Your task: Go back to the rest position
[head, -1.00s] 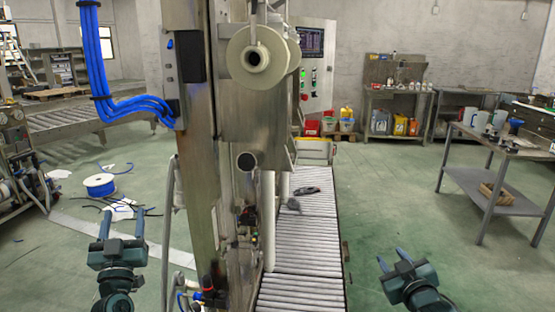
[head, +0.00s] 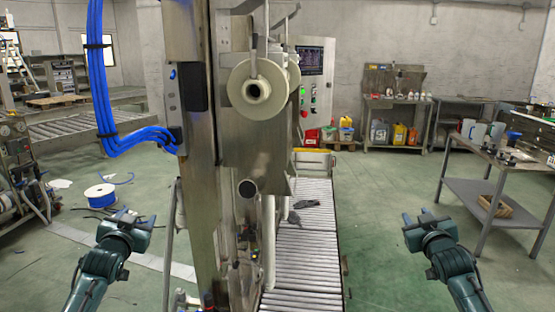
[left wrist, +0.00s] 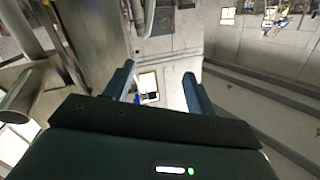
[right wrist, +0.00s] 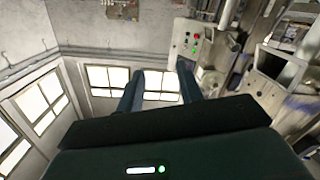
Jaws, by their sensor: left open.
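My left gripper (head: 126,216) is at the lower left of the head view, left of the steel machine column. In the left wrist view its two fingers (left wrist: 160,85) stand apart with nothing between them. My right gripper (head: 426,217) is at the lower right of the head view, over the green floor to the right of the roller conveyor. In the right wrist view its fingers (right wrist: 160,90) are apart and empty. Neither gripper touches anything.
The steel machine column (head: 196,150) stands between my arms, with blue hoses (head: 98,80) on its left. The roller conveyor (head: 305,250) carries small dark items (head: 303,205). A blue cable spool (head: 101,195) lies on the left floor. A metal table (head: 490,160) stands at right.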

